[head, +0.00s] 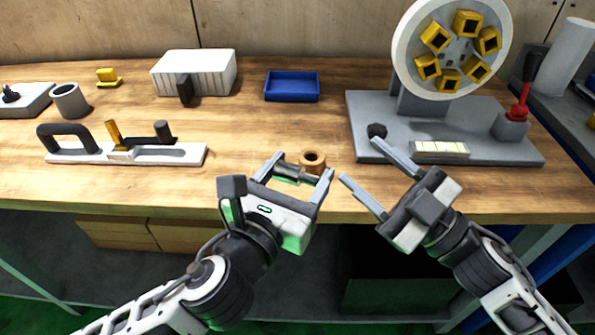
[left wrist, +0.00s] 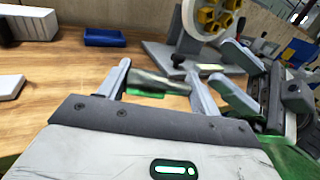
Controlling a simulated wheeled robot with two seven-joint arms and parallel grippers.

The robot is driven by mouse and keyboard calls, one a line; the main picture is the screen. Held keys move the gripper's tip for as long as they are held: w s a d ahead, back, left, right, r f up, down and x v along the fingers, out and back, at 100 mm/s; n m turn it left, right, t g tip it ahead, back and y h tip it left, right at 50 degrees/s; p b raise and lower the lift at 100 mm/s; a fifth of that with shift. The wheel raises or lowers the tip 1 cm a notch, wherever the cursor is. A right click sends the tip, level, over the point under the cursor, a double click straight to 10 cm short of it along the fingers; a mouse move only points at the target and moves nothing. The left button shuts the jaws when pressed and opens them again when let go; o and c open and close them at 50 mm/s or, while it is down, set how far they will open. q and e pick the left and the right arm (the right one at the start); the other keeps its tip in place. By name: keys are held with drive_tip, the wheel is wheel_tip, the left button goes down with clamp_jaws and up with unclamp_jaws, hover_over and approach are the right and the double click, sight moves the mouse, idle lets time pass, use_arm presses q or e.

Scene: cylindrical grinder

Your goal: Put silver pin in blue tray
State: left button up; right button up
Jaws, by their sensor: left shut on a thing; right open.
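The silver pin (head: 293,174) is a short metallic rod held crosswise between the fingers of my left gripper (head: 296,177), near the front edge of the table. In the left wrist view the pin (left wrist: 160,82) spans between the two fingers. The blue tray (head: 292,87) sits toward the back middle of the table and looks empty; it also shows in the left wrist view (left wrist: 104,38). My left gripper is in front of the tray and apart from it. My right gripper (head: 362,168) is open and empty, to the right of the left one.
A brown ring (head: 312,160) stands just beyond the left gripper. The grinder (head: 445,125) with its large wheel stands at the right. A white ribbed box (head: 194,72) is left of the tray, and a white fixture with handles (head: 180,154) lies at the left. Table between is clear.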

use_arm(q)
drive_tip(key=s+a+f+n+t+y, duration=0.1)
drive_tip(key=a+f+n+y, duration=0.1)
drive_tip(key=a, duration=0.9)
drive_tip(key=s+a+f+n+t+y, duration=0.1)
drive_tip(key=a+f+n+y, duration=0.2)
drive_tip(key=a+y, duration=0.4)
drive_tip(key=a+n, duration=0.1)
drive_tip(key=a, duration=0.3)
use_arm(e)
drive_tip(key=s+f+m+g+h, duration=0.1)
drive_tip(key=s+f+m+h, duration=0.2)
drive_tip(key=f, duration=0.5)
drive_tip(key=s+f+m+g+h, duration=0.2)
drive_tip(key=f+m+h, duration=0.3)
drive_tip(key=f, duration=0.3)
drive_tip(key=s+f+m+g+h, duration=0.1)
drive_tip(key=s+f+m+h, duration=0.2)
drive_tip(key=f, duration=0.5)
drive_tip(key=shift+s+d+f+m+h, duration=0.35)
drive_tip(key=shift+m+h, duration=0.25)
drive_tip(key=shift+m, duration=0.4)
drive_tip(key=shift+r, duration=0.1)
use_arm(q)
drive_tip(key=shift+d, duration=0.1)
